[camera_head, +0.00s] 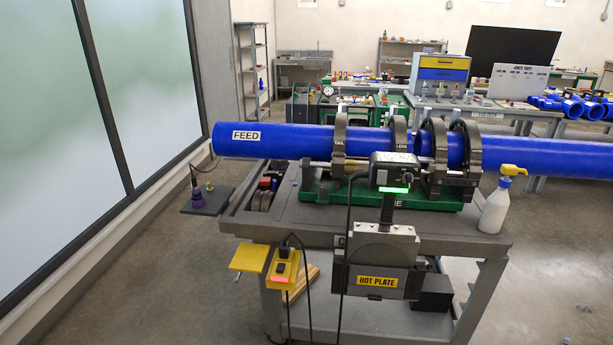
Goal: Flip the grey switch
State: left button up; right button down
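I cannot clearly make out a grey switch. A dark grey control box (396,168) with a lit green strip sits above the hot plate (378,281), at the cart's front; small dark parts on its face are too small to tell apart. A yellow power box (284,270) with a black plug on it and a glowing red-orange strip is at the cart's front left. Neither of my grippers is in view.
A blue pipe marked FEED (270,141) runs through black clamps (340,140) over the grey cart (290,212). A white spray bottle (495,207) stands at the cart's right end. Black cables hang in front. The floor in front is mostly clear.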

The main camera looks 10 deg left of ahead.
aim_at(382, 174)
jog(key=u, duration=0.25)
jog(key=i, duration=1.15)
jog(key=z, duration=0.35)
